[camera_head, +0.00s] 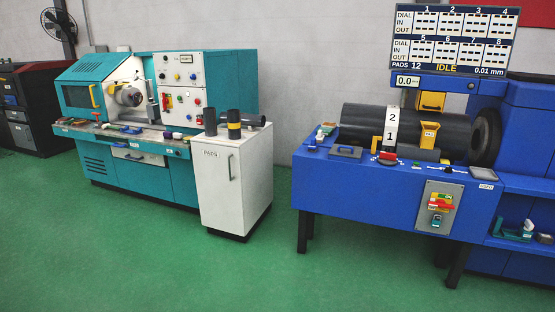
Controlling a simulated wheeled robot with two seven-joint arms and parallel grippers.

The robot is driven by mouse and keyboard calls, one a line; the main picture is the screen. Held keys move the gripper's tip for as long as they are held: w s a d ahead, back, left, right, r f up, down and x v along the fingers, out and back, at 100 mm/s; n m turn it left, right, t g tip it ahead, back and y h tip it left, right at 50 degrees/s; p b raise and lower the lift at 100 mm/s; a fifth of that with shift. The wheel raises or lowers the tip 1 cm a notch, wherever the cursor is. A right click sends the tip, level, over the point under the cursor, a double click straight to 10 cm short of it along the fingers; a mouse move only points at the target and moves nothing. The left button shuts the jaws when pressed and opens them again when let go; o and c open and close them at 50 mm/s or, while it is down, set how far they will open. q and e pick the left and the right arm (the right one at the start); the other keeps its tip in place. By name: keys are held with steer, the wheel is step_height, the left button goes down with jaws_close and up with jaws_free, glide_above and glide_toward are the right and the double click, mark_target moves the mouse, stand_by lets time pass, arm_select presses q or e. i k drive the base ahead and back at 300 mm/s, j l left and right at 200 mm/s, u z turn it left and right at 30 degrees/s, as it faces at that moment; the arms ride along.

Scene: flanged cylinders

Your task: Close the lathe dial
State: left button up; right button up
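A teal lathe (228,80) stands at the left against the wall. Its chuck (128,95) shows in the opening, and a white control panel (181,92) with knobs and buttons faces me. At the right a blue machine (340,187) bears a dark flanged cylinder (362,122). A white block marked 2 and 1 (391,124) and a yellow bracket (429,135) stand at the cylinder. A display board (455,38) above reads DIAL IN, DIAL OUT and IDLE. I cannot tell which part is the lathe dial. Neither gripper is in view.
A white cabinet marked PADS (222,182) stands between the machines, with dark cylinders on top. A switch box (438,208) is on the blue machine's front. A dark machine (35,105) and a fan (58,25) are at far left. The green floor (150,260) in front is clear.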

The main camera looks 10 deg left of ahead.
mark_target(135, 76)
steer(key=i+j+u, duration=0.2)
steer(key=i+u, duration=0.3)
steer(key=i, duration=0.2)
steer(key=i+u, duration=0.5)
steer(key=i, duration=0.2)
steer(key=i+l+u, duration=0.5)
steer(key=i, duration=0.15)
steer(key=i+j+u, duration=0.1)
steer(key=i, duration=0.95)
steer(key=i+j, duration=0.15)
steer(key=i, duration=0.9)
steer(key=j+u, duration=0.05)
